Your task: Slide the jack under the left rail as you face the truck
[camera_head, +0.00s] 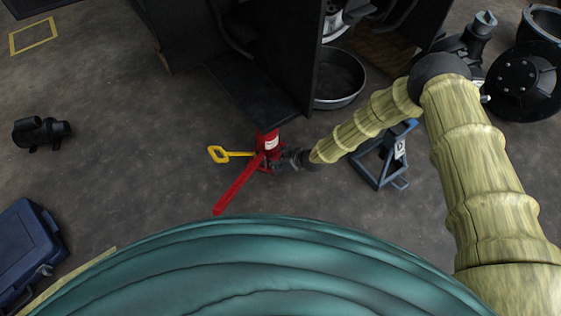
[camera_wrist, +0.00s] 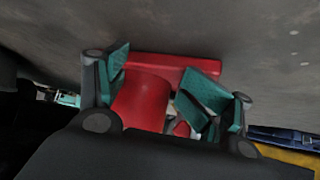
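The red jack (camera_head: 268,142) stands on the floor in the head view, in front of the dark truck's front corner. Its long red bar (camera_head: 237,186) points to the lower left. My gripper (camera_head: 287,157) is at the jack's right side. In the wrist view, the teal finger pads of my gripper (camera_wrist: 160,92) are partly closed with the jack's rounded red body (camera_wrist: 142,102) between them. The pads appear to be against it; contact on the right side is hard to see. The truck's dark frame (camera_head: 290,60) rises behind the jack; its rail underside is hidden.
A yellow handle (camera_head: 218,154) lies left of the jack. A blue stand (camera_head: 372,165) is to the right, partly behind my arm. A round pan (camera_head: 340,80) is beside the truck frame. A blue case (camera_head: 25,245) is at lower left. Floor left of the jack is mostly clear.

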